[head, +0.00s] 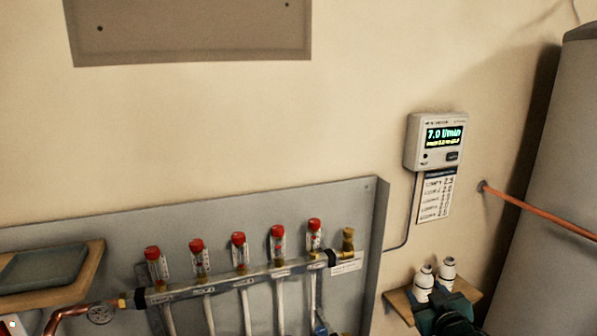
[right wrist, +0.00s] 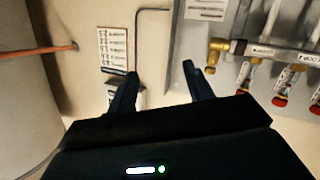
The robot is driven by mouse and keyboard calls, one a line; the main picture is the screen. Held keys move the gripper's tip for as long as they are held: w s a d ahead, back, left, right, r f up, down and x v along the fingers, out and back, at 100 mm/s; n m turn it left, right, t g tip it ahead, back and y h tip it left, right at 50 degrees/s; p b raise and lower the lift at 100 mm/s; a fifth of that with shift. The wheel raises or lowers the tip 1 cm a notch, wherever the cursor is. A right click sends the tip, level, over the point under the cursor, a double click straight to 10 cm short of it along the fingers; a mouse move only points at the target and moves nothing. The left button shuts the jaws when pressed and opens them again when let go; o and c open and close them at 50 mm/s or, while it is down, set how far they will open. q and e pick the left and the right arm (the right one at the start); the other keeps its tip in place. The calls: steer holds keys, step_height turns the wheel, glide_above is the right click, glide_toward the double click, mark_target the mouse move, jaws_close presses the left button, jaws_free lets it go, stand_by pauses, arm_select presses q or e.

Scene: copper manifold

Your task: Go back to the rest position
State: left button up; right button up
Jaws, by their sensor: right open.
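My right gripper (head: 436,298) is at the bottom right of the head view, in front of a small wooden shelf (head: 397,300) with two white containers (head: 447,270). In the right wrist view its two dark fingers stand apart, with nothing held in the gap (right wrist: 160,72). A white object (right wrist: 111,94) shows partly behind one finger there. My left gripper is in neither view.
A manifold (head: 215,284) with several red-capped valves is mounted on a grey panel (head: 330,207). A meter (head: 436,142) reads 7.0 l/min above a label card (head: 436,196). A copper pipe (head: 540,213) runs towards a grey tank (head: 563,150) at right.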

steer(key=s+a+f+g+y, duration=0.1)
steer(key=s+a+f, duration=0.3)
steer(key=s+f, duration=0.25)
steer(key=s+a+f+g+y, duration=0.1)
steer(key=s+a+f+g, duration=0.1)
steer(key=s+a+f, duration=0.45)
steer(key=s+a+g, duration=0.1)
steer(key=s+a, duration=0.1)
steer(key=s, duration=0.7)
steer(key=s+a+f+g+y, duration=0.1)
steer(key=s+a, duration=0.1)
steer(key=s, duration=0.8)
steer(key=shift+a+f+m, duration=0.2)
steer(key=shift+f+m, duration=0.1)
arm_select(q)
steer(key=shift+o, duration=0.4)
arm_select(e)
steer(key=shift+s, duration=0.1)
